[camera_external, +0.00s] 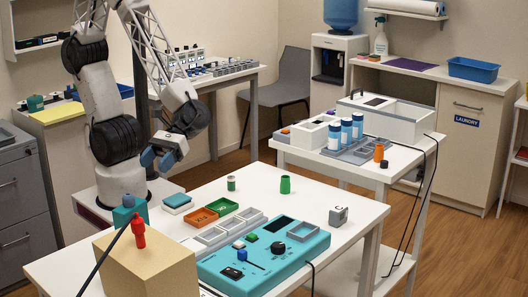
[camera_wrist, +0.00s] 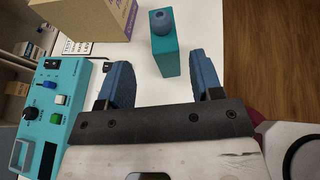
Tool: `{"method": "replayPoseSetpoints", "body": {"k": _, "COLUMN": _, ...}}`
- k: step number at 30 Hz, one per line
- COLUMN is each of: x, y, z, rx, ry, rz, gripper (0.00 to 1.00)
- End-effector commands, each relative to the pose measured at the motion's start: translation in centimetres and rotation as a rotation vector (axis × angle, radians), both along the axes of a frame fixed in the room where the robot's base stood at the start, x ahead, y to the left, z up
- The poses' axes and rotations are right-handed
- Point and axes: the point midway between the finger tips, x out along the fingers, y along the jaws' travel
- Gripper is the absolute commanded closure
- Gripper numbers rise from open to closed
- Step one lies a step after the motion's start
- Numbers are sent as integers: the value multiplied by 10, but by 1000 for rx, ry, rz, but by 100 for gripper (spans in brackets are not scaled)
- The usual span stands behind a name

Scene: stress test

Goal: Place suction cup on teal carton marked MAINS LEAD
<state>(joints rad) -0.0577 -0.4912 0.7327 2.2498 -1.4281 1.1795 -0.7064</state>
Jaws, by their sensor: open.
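The teal carton (camera_external: 122,218) stands upright on the near left of the white table, behind a cardboard box. It also shows in the wrist view (camera_wrist: 170,58), beyond my fingers. A small blue rounded piece, which looks like the suction cup (camera_external: 128,201), rests on the carton's top; it also shows in the wrist view (camera_wrist: 162,22). No lettering is readable on the carton, so I cannot confirm MAINS LEAD. My gripper (camera_external: 158,158) is raised above the table's back left, apart from the carton. In the wrist view its blue fingers (camera_wrist: 163,78) are spread with nothing between them.
The right back is mostly clear.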

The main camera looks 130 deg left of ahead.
Motion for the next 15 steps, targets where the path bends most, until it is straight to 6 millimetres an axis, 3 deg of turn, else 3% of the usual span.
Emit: {"method": "replayPoseSetpoints", "body": {"k": 15, "x": -9, "y": 1, "z": 9, "rx": 63, "ry": -63, "rz": -70, "gripper": 40}}
